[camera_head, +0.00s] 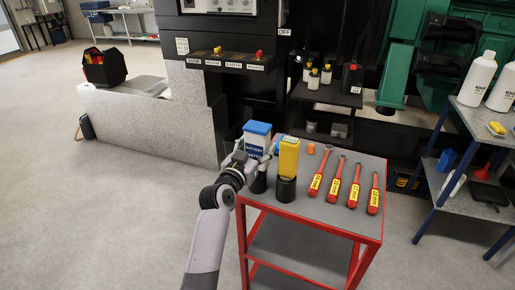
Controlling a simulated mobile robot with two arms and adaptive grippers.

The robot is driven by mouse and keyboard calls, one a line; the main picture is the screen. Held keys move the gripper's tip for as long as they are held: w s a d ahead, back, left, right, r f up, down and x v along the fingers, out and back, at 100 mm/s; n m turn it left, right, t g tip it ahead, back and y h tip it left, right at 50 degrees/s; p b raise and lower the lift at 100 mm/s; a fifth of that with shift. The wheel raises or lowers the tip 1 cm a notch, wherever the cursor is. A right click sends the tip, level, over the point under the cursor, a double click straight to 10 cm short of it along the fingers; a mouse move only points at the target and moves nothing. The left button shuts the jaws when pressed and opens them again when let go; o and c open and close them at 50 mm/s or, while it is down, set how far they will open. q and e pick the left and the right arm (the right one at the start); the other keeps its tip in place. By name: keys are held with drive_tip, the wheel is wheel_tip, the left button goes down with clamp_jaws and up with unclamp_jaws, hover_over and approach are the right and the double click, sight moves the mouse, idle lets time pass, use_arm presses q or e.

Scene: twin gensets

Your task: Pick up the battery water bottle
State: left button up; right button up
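The battery water bottle (257,139) is white with a blue top and a blue label. It is upright at the left side of the red-framed cart top, over a black round holder (258,182). My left gripper (256,150) reaches in from the front left, with a finger on each side of the bottle. The gaps between fingers and bottle are too small to tell whether it is gripped. The bottle's lower part is hidden by the gripper. My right gripper is not in view.
A yellow bottle (288,157) stands in a black holder close to the right of the gripper. Several red-handled tools (335,179) and an orange cap (311,149) lie on the cart (325,215). A black machine panel (225,60) rises behind. Open floor (130,210) lies to the left.

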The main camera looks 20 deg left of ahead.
use_arm(q)
drive_tip(key=shift+r, duration=0.1)
drive_tip(key=c, duration=0.9)
drive_tip(key=shift+o, duration=0.2)
drive_tip(key=shift+r, duration=0.1)
wheel_tip(320, 180, up, 22)
drive_tip(key=p, duration=0.3)
